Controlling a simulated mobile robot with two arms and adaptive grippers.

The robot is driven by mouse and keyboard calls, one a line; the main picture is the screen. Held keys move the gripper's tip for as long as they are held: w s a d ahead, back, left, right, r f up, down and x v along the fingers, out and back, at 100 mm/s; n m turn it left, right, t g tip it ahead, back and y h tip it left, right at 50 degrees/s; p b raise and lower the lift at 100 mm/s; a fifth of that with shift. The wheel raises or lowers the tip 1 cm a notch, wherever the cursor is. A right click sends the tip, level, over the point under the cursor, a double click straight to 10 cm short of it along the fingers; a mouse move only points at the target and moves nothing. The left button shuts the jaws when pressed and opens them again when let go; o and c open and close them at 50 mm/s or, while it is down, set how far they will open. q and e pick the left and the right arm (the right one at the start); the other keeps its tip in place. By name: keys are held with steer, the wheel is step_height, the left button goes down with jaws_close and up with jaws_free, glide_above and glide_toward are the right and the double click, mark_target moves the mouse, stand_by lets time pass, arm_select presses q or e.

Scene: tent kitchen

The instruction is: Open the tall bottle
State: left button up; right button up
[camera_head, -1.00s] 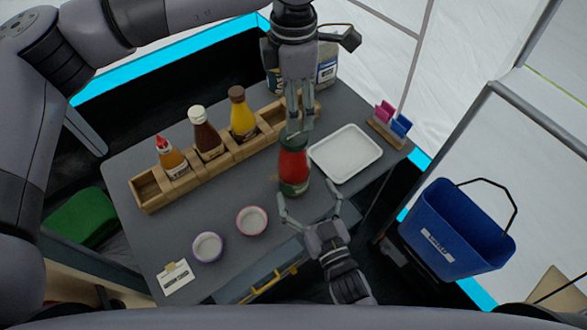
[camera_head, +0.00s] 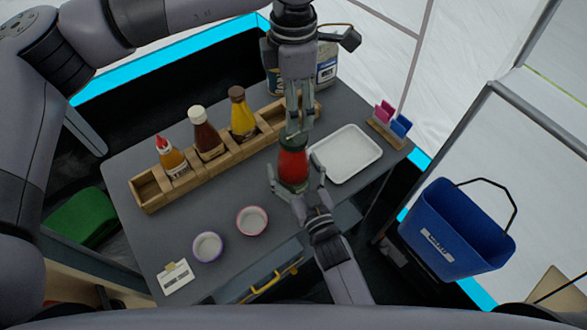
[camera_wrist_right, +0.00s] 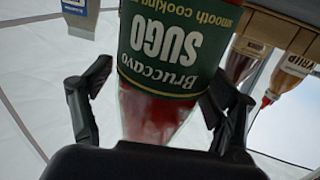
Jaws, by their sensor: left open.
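The tall bottle of red sauce (camera_head: 293,167) stands upright on the grey table, in front of the wooden rack. In the right wrist view its green label (camera_wrist_right: 172,52) appears upside down and reads SUGO. My left gripper (camera_head: 298,134) is above the bottle, pointing down, open with its fingers at the bottle's top; the cap is mostly hidden. My right gripper (camera_head: 296,182) is low at the bottle, open, with one finger on each side of it. In the right wrist view a small gap shows at the left finger, while the right finger overlaps the label's edge.
The wooden rack (camera_head: 148,190) holds several sauce bottles behind and left. A white tray (camera_head: 372,150) lies close on the right. Two small bowls (camera_head: 207,247) (camera_head: 251,221) and a card (camera_head: 174,279) are at the front left. A blue bucket (camera_head: 455,235) is right of the table.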

mark_target(293, 135)
steer(key=c, duration=1.6)
arm_select(q)
steer(key=shift+m, duration=0.4)
arm_select(e)
jaws_close()
arm_select(q)
steer(key=m, duration=0.6)
steer(key=shift+m, duration=0.4)
steer(key=m, duration=0.9)
steer(key=shift+m, duration=0.4)
steer(key=m, duration=0.9)
steer(key=shift+m, duration=0.4)
steer(key=m, duration=0.4)
steer(key=shift+f, duration=4.05)
